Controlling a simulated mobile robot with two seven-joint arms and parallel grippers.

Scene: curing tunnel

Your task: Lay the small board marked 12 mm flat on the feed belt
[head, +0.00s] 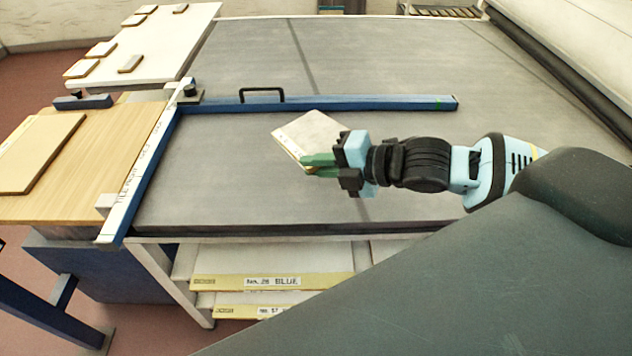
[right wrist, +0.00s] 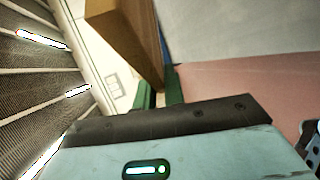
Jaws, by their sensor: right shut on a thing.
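A small pale board (head: 312,132) is held at one corner by my right gripper (head: 318,165). Its light face and a yellowish edge show in the head view; any mark on it is too small to read. The board appears tilted and over the grey feed belt (head: 240,185); I cannot tell exactly how high. In the right wrist view, the green fingers (right wrist: 160,92) close on the board's brown side (right wrist: 122,35). My left gripper is not in view.
A blue bar (head: 350,103) with a black handle lies across the belt behind the board. A wooden table (head: 110,145) with a larger board (head: 35,150) stands at left. Several small boards lie on a white table (head: 165,45). The belt left of the board is clear.

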